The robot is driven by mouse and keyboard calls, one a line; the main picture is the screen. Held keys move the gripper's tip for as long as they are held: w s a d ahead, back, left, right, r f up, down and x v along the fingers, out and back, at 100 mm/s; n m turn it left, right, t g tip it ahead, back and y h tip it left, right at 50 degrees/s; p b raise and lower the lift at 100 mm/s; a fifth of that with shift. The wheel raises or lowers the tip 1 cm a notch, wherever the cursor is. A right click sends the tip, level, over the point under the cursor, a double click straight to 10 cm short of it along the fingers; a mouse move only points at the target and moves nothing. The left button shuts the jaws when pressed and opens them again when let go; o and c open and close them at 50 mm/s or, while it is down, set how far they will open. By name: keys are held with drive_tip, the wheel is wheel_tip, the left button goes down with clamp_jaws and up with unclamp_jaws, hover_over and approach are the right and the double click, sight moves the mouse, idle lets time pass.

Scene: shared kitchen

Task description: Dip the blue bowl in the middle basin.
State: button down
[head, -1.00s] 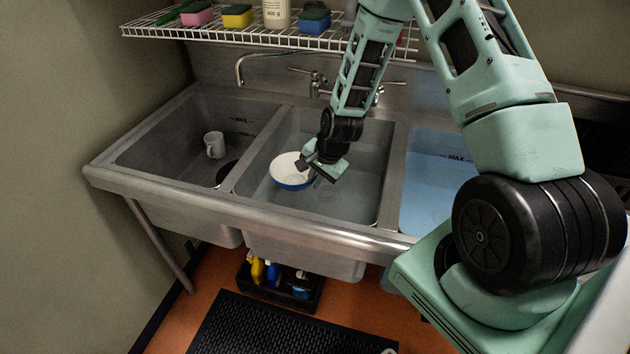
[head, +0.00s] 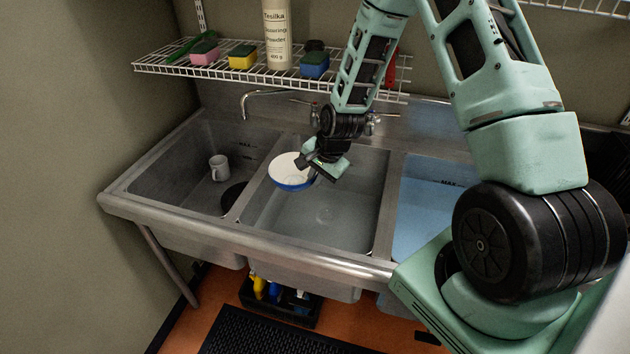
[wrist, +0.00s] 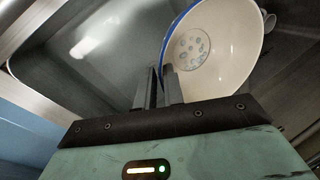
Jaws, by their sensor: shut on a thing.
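The blue bowl (head: 285,168), white inside and blue outside, hangs tilted over the left side of the middle basin (head: 345,225), near the left divider. My gripper (head: 312,170) is shut on its right rim. In the wrist view the two fingers (wrist: 158,88) are close together at the rim of the bowl (wrist: 230,45), with the blue edge beside them. The bowl looks empty, with a patterned patch on its inner base. The middle basin is grey with a drain faintly showing; I cannot tell its water level.
A white mug (head: 218,168) and a dark round thing (head: 233,195) are in the left basin. The right basin (head: 425,215) holds blue liquid. A faucet (head: 262,95) and a wire shelf (head: 215,72) with sponges and a bottle (head: 277,35) are behind and above.

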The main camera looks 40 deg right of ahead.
wheel_tip(320, 180, up, 3)
drive_tip(key=shift+f+p, duration=0.2)
drive_tip(key=shift+p, duration=0.5)
drive_tip(key=shift+s+a+r+p, duration=0.15)
drive_tip(key=shift+s+a+r, duration=0.2)
drive_tip(key=shift+s+a, duration=0.25)
drive_tip(key=shift+s+a+r+p, duration=0.25)
drive_tip(key=shift+s+a, duration=0.2)
drive_tip(key=shift+a, duration=0.25)
drive_tip(key=shift+s+a+r+p, duration=0.1)
drive_tip(key=shift+s+a+r, duration=0.35)
drive_tip(key=shift+a, duration=0.2)
